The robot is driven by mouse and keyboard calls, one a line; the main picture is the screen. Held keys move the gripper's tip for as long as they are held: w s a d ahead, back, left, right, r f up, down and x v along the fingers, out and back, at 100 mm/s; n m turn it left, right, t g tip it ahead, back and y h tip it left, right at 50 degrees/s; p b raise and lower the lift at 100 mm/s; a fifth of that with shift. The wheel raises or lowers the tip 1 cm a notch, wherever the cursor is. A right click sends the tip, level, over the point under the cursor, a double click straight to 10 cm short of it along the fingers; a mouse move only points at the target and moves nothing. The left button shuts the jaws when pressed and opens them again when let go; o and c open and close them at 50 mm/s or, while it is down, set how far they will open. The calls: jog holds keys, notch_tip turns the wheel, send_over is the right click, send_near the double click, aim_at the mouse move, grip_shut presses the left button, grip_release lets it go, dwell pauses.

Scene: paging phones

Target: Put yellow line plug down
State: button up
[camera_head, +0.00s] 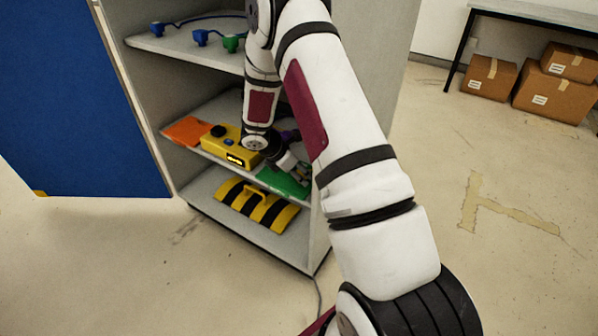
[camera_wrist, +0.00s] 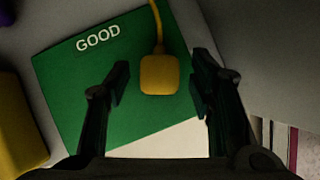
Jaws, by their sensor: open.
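The yellow line plug (camera_wrist: 159,75) lies on the green mat marked GOOD (camera_wrist: 72,88) in the wrist view, with its yellow cord running up from it. My gripper (camera_wrist: 160,90) is open, with one finger on each side of the plug and a gap to each. In the head view the green mat (camera_head: 290,184) lies on the middle shelf, partly covered by my gripper (camera_head: 297,176). The plug cannot be made out in that view.
A yellow box with a black knob (camera_head: 226,147) and an orange mat (camera_head: 187,131) share the shelf to the left. Blue and green plugs (camera_head: 231,44) sit on the shelf above. A yellow-black striped object (camera_head: 257,205) lies below. The blue door (camera_head: 75,100) stands open.

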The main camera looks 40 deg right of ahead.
jog(key=p+v, duration=0.4)
jog(key=v, duration=0.8)
jog(key=s+a+r+m, duration=0.25)
jog(key=s+r, duration=0.25)
jog(key=r, duration=0.3)
jog(key=s+a+r+m+y, duration=0.1)
jog(key=s+r+m, duration=0.3)
jog(key=s+r, duration=0.25)
jog(key=s+a+r+m, duration=0.2)
jog(key=s+r+m, duration=0.15)
jog(key=r, duration=0.45)
jog(key=s+a+r+m+y, duration=0.1)
jog(key=s+a+m+y, duration=0.1)
jog(key=s+a, duration=0.2)
jog(key=s+a+r+m+y, duration=0.1)
jog(key=s+a+m, duration=0.2)
jog(key=s, duration=0.8)
jog(key=s+a+r+m+t+y, duration=0.1)
jog(key=s+a, duration=0.3)
jog(key=s, duration=0.4)
jog(key=shift+a+r+m+y, duration=0.25)
jog(key=shift+a+m+y, duration=0.05)
jog(key=shift+m+y, duration=0.5)
notch_tip(320, 180, up, 23)
jog(key=t+p, duration=0.3)
jog(key=p, duration=1.7)
jog(key=shift+t+p, duration=0.3)
jog(key=shift+p, duration=0.1)
